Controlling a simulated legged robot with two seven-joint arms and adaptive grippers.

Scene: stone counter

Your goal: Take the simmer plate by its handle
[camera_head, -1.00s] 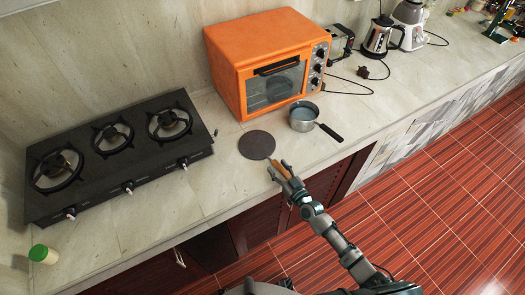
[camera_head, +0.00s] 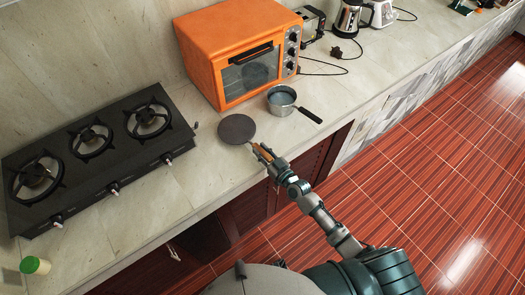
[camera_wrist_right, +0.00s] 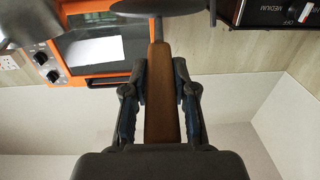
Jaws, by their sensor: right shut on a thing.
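The simmer plate (camera_head: 237,129) is a flat dark grey disc with a wooden handle, in front of the orange oven. In the right wrist view the plate's edge (camera_wrist_right: 158,5) shows at the top and its brown handle (camera_wrist_right: 161,92) runs down between my fingers. My right gripper (camera_head: 262,151) is shut on the handle near the counter's front edge. It also shows in the right wrist view (camera_wrist_right: 160,100), one finger on each side of the handle. Whether the plate touches the counter is hard to tell. My left gripper is not in view.
A black three-burner stove (camera_head: 95,155) stands to the left. An orange oven (camera_head: 240,55) stands behind, and a small saucepan (camera_head: 282,101) sits right of the plate. A green-lidded jar (camera_head: 36,266) is at the lower left. Counter between stove and plate is mostly clear.

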